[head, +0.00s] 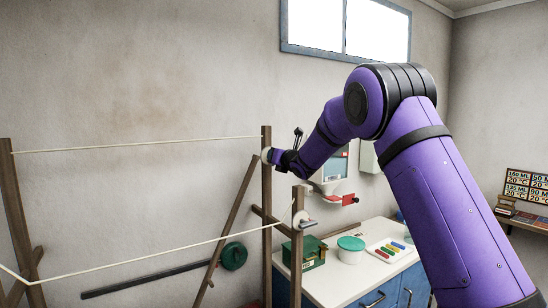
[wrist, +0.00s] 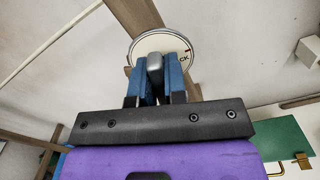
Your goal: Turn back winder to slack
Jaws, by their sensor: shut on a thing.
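The winder (wrist: 175,40) is a round white dial with a metal rim on a wooden post (wrist: 137,14). In the wrist view its right side shows the letters "CK" and a red mark; the rest of the lettering is hidden. My gripper (wrist: 155,72) has its blue fingers closed on the winder's grey handle (wrist: 155,62), which stands roughly upright in that view. In the head view the winder (head: 265,155) is a small pale disc on the rear post (head: 267,190), mostly hidden by my gripper (head: 274,156). A pale line (head: 140,144) runs left from that post.
A nearer post (head: 297,255) carries a second disc with a silver lever (head: 307,224) and another line (head: 170,255). A white counter (head: 345,285) holds a green box (head: 314,250), a lidded tub (head: 351,249) and a tray of coloured bars (head: 389,251).

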